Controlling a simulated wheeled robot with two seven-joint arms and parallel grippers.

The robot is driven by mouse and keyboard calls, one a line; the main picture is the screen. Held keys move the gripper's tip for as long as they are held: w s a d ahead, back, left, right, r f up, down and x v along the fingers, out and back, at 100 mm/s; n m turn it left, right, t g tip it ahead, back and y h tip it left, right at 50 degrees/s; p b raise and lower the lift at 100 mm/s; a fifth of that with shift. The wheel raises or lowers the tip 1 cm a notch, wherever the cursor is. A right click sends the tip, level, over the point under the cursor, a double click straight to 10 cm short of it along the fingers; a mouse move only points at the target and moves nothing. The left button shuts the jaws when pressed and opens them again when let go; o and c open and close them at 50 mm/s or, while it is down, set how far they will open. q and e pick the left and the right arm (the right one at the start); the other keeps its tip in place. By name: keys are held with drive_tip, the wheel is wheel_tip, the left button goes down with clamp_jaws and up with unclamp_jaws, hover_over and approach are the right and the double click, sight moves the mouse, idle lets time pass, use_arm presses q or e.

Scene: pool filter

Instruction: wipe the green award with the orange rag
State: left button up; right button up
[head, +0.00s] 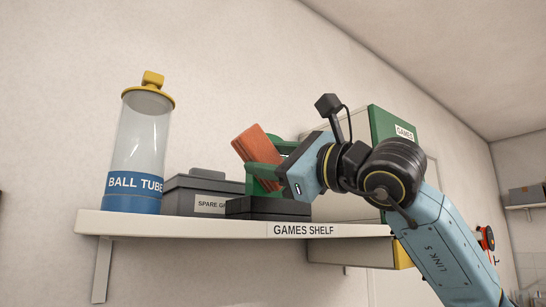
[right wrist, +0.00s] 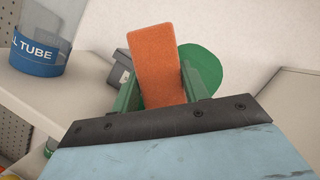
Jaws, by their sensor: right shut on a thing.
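The orange rag (head: 257,144) is a flat, block-like piece held tilted between the green fingers of my right gripper (head: 270,162). In the right wrist view the rag (right wrist: 157,62) stands out past the fingertips of the right gripper (right wrist: 160,92). The green award (right wrist: 205,68) shows there as a rounded green shape behind the rag and right finger, partly hidden by them. Whether rag and award touch, I cannot tell. In the head view the award is mostly hidden behind the gripper, above a black block (head: 268,208). My left gripper is not in view.
The white games shelf (head: 200,224) carries a clear ball tube (head: 138,140) with yellow lid at left and a grey spare box (head: 190,188). A large cabinet-like box with a green games panel (head: 390,122) stands at right, behind my arm. The wall above the shelf is clear.

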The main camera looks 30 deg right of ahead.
drive_tip(key=shift+w, duration=0.1)
drive_tip(key=shift+w+d, duration=0.2)
drive_tip(key=shift+d, duration=1.55)
drive_tip(key=shift+a, duration=0.1)
drive_tip(key=shift+s+a+b, duration=0.15)
drive_tip(key=shift+a+b, duration=0.15)
drive_tip(key=shift+a, duration=1.4)
drive_tip(key=d, duration=0.7)
drive_tip(key=shift+w, duration=0.25)
